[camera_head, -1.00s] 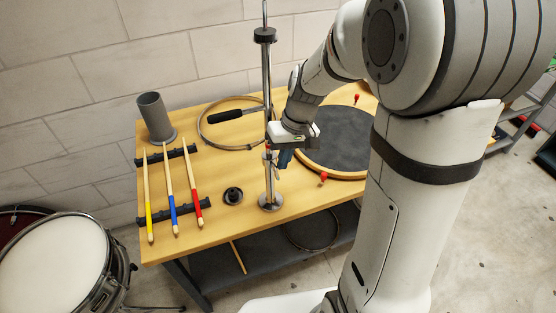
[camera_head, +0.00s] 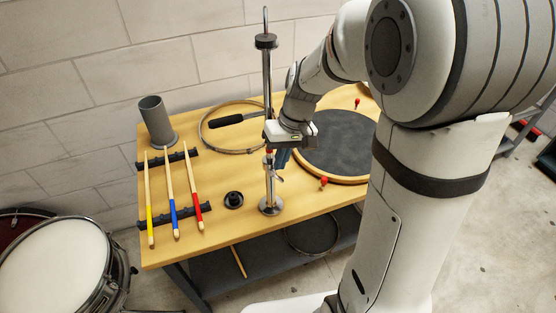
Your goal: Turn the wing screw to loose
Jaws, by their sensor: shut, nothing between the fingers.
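The wing screw (camera_head: 278,175) is a small metal piece on the right side of the upright chrome stand (camera_head: 267,190), a little above its round base. A small red part shows just above it on the stand. My gripper (camera_head: 283,160) points down beside the stand, just above and to the right of the wing screw. It is shut with nothing visible in it. I cannot tell whether its fingertips touch the screw. My wrist hides part of the stand behind it.
Three drumsticks (camera_head: 172,197) lie on black racks at the left. A grey cup (camera_head: 155,120), a metal hoop (camera_head: 205,135), a black knob-like piece (camera_head: 234,199) and a dark round pad (camera_head: 340,145) with red pieces share the wooden bench (camera_head: 235,235). A drum (camera_head: 55,270) stands lower left.

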